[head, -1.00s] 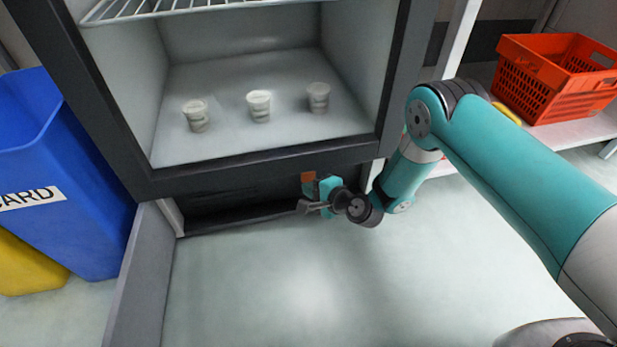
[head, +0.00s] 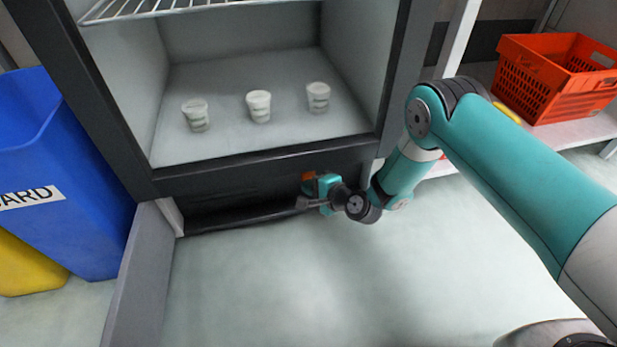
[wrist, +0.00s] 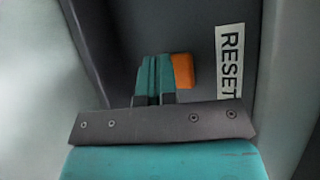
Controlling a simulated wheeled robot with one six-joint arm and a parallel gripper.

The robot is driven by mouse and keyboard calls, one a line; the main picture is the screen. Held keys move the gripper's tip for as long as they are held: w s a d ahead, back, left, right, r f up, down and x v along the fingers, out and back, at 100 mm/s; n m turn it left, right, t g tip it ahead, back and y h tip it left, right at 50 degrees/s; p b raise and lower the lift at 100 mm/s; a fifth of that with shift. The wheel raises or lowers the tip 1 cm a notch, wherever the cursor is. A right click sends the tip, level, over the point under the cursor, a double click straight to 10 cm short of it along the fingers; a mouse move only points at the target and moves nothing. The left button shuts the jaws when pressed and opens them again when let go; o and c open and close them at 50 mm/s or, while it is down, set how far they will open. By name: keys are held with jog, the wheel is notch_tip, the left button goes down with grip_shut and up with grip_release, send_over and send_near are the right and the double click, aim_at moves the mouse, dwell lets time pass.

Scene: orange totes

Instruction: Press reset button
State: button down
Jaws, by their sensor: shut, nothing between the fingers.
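The reset button is an orange block (wrist: 183,71) on the dark panel in the wrist view, beside a white label reading RESET (wrist: 229,62). In the head view the orange button (head: 308,176) shows small under the cabinet opening, partly hidden by my gripper. My gripper (head: 311,187) is low in front of the panel below the cabinet. In the wrist view the teal fingers of my gripper (wrist: 153,78) are together and empty. Their tips overlap the left edge of the button; I cannot tell whether they touch it.
The open cabinet (head: 265,160) holds three white cups (head: 259,107) under a wire rack (head: 150,10). Its grey door (head: 140,275) stands open at lower left. A blue bin (head: 65,170) is at left, an orange basket (head: 560,80) at right. The floor in front is clear.

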jog(key=shift+w+a, duration=0.15)
jog(key=shift+w, duration=0.3)
dwell(0.3)
jog(key=shift+s, duration=0.15)
jog(key=shift+s+d+p, duration=0.25)
jog(key=shift+s+p, duration=0.15)
jog(key=shift+s, duration=0.3)
jog(key=s+p, duration=0.1)
jog(key=s, duration=0.1)
jog(key=s+d+p, duration=0.1)
jog(key=s+p, duration=0.1)
jog(key=shift+s+d, duration=0.2)
jog(key=shift+s, duration=0.2)
jog(key=shift+s, duration=0.1)
dwell(0.7)
